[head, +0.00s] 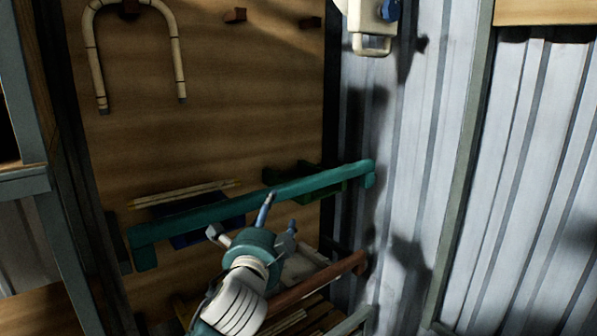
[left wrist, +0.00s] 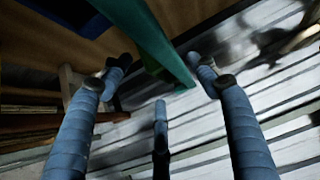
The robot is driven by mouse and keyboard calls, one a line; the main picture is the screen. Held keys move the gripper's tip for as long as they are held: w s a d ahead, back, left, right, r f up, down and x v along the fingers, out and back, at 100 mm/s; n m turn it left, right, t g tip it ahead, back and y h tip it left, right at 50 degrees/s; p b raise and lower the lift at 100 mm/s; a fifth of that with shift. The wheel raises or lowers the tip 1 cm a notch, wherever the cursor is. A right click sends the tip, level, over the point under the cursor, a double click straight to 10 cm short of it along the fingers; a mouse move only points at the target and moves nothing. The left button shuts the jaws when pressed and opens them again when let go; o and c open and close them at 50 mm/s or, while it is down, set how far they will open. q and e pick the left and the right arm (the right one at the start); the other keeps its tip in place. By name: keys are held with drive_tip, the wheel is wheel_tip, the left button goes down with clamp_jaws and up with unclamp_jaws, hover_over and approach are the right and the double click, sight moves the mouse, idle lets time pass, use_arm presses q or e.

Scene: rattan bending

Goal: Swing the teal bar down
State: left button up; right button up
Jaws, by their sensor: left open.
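The teal bar (head: 205,215) spans the lower middle of the head view, sloping up to the right, with short bent ends. My left gripper (head: 256,219) is just in front of and below the bar's middle, fingers spread and empty. In the left wrist view the teal bar (left wrist: 160,42) runs down from the top between the spread blue fingertips of my left gripper (left wrist: 160,78). It looks a little beyond them, and I cannot tell whether any finger touches it. My right gripper is not in view.
A bent rattan hoop (head: 178,55) hangs on the wooden panel (head: 235,110). Thin rattan sticks (head: 180,194) lie behind the bar, near a dark green bracket (head: 318,188). A reddish-brown bar (head: 318,283) lies below right. A corrugated metal wall (head: 425,160) stands at right.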

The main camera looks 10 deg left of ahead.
sight(281, 200)
use_arm(q)
drive_tip(key=w+p, duration=0.1)
drive_tip(key=w, duration=0.2)
drive_tip(key=w+p, duration=0.1)
drive_tip(key=w, duration=0.2)
drive_tip(key=w+a+p, duration=0.1)
drive_tip(key=w, duration=0.2)
drive_tip(key=shift+w+a+r, duration=0.1)
drive_tip(key=shift+w+r, duration=0.05)
drive_tip(key=shift+w, duration=0.15)
drive_tip(key=shift+w+p, duration=0.35)
drive_tip(key=shift+w, duration=0.2)
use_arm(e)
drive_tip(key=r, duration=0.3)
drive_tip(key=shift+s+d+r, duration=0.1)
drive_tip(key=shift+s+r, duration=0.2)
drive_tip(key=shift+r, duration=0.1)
use_arm(q)
drive_tip(key=c, duration=1.5)
clamp_jaws()
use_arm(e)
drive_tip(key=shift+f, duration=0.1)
